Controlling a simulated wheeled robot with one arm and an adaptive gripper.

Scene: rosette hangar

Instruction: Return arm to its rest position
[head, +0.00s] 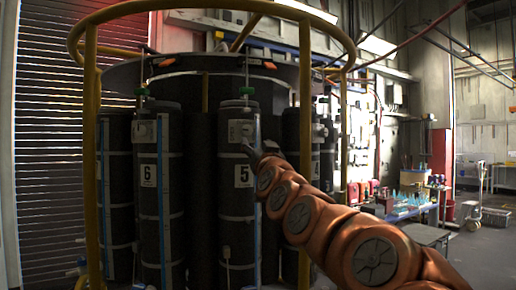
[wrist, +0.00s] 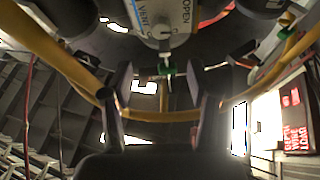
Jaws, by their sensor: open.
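My copper-coloured arm reaches up and left from the lower right in the head view. My gripper (head: 253,150) is at its end, small and dark, in front of the upper part of the black cylinder marked 5 (head: 238,205). In the wrist view my gripper (wrist: 160,88) shows two dark fingers spread apart with nothing held between them. A grey valve panel (wrist: 172,22) lettered OPEN and VENT lies beyond the fingertips. A green fitting (wrist: 165,70) shows in the gap, farther off. Whether a finger touches the cylinder I cannot tell.
A yellow tubular frame (head: 91,150) rings the cylinders, with an upright just right of my gripper. Cylinder 6 (head: 148,205) stands to the left. A bench (head: 410,212) with bottles stands at the right. Open floor (head: 485,250) lies at far right.

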